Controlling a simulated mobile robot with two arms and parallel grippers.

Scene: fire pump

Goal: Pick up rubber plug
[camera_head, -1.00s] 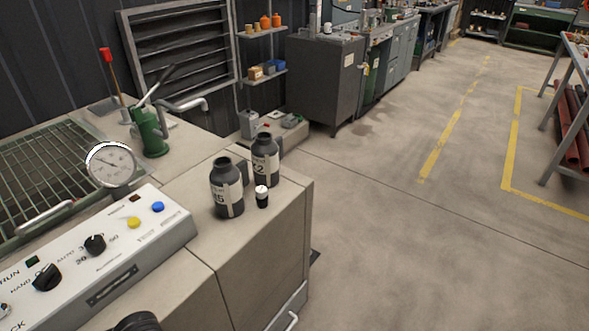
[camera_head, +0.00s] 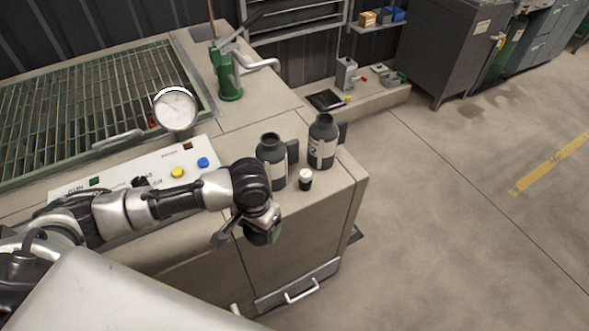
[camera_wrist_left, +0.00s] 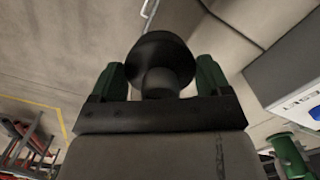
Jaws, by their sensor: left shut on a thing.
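The rubber plug (camera_wrist_left: 160,60) is black, with a wide round head and a narrower stem. In the left wrist view it sits between the two green fingers of my left gripper (camera_wrist_left: 160,82), which is shut on it. In the head view my left gripper (camera_head: 258,232) hangs in front of the bench's front face, below the bench-top edge. My right gripper is not in view.
A control panel (camera_head: 75,187), a gauge (camera_head: 174,109) and a green hand pump (camera_head: 229,75) are behind. Open floor (camera_head: 450,230) lies right.

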